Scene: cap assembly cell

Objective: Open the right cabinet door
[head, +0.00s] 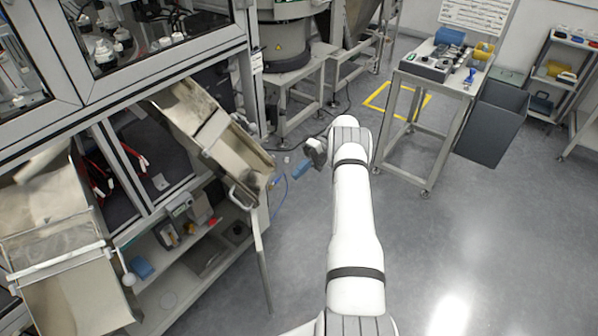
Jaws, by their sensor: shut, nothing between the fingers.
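The right cabinet door (262,262) seems to be the narrow grey panel at the lower right of the machine, seen nearly edge-on and standing out from the front. A curved metal handle (240,196) shows near its top. Shelves with parts on them are visible to its left, so the cabinet front there is not covered. My gripper (302,167) is at the end of my white arm, up and to the right of the door and handle, apart from both. It is small in the picture and looks shut and empty.
A metal chute (205,125) slopes down above the door, and another chute (62,250) stands at left. Blue cable (279,194) lies on the floor by the machine. A steel cart (440,75) with a grey bin (492,122) stands at upper right. Floor right of my arm is clear.

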